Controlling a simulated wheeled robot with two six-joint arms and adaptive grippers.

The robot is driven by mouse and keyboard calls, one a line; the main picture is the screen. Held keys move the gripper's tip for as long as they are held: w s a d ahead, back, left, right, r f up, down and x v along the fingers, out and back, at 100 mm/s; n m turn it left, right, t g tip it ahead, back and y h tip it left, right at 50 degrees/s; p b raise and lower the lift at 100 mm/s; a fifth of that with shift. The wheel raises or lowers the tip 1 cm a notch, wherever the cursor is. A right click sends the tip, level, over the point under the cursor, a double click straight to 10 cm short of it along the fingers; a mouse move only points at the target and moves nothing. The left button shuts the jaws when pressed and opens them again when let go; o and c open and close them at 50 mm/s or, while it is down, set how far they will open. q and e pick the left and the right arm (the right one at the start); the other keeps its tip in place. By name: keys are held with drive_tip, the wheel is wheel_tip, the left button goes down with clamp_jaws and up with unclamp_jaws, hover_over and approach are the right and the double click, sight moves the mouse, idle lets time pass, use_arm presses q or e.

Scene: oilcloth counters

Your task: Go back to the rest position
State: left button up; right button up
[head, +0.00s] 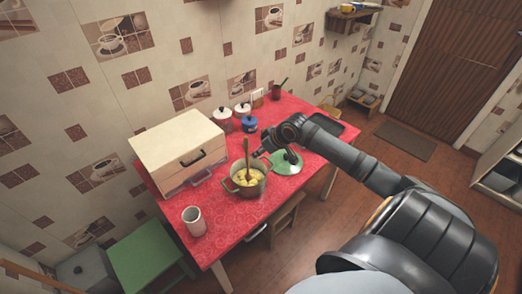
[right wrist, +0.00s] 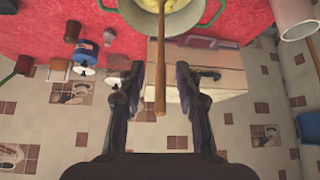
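My right arm reaches over the red table from the right in the head view. Its gripper (head: 262,154) is close to the pot (head: 233,186) and just right of the upright wooden spoon (head: 247,154) standing in it. The pot holds yellow pieces. In the right wrist view my right gripper (right wrist: 160,70) has its two fingers spread apart. The spoon's handle (right wrist: 160,95) shows in the gap between them, touching neither finger in the picture; its exact depth is unclear. My left gripper is not in view.
A cream box (head: 175,140) stands left of the pot and a cup (head: 194,221) at the table's front left. Several lidded canisters, one of them blue (head: 250,124), stand behind. A green stool (head: 145,255) is at left.

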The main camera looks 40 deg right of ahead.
drive_tip(key=shift+s+r, duration=0.25)
drive_tip(key=shift+r, duration=0.1)
idle(0.3)
